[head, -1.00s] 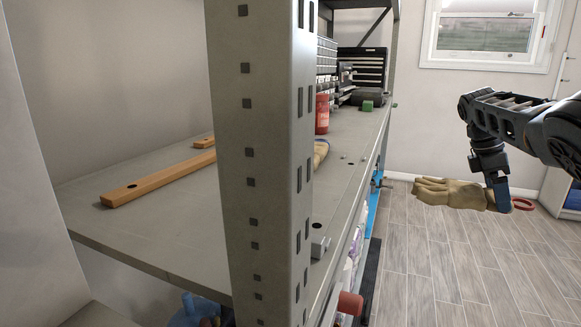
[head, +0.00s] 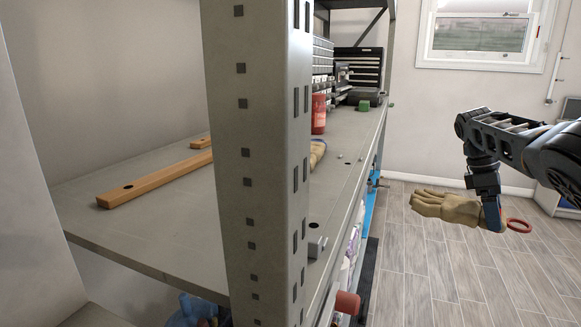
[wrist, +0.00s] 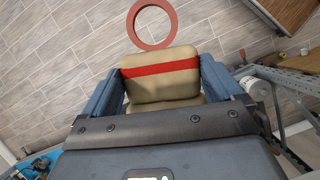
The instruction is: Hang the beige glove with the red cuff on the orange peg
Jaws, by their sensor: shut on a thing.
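My gripper (head: 489,212) is shut on the beige glove (head: 443,207) and holds it in the air to the right of the rack, its fingers pointing left in the head view. In the wrist view the glove (wrist: 158,90) sits between the two blue fingers, with its red cuff band (wrist: 160,69) across it. A red ring (wrist: 152,24) stands out from the cuff end, and it shows in the head view too (head: 519,226). I cannot make out an orange peg with certainty; a red-orange cylinder end (head: 347,303) sticks out low on the rack's side.
A grey rack upright (head: 257,150) stands close in front and hides part of the shelf (head: 130,225). The shelf holds a wooden bar (head: 155,178), a red can (head: 318,114), a green block (head: 364,106) and dark drawers (head: 357,68). The floor (head: 455,270) below the glove is clear.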

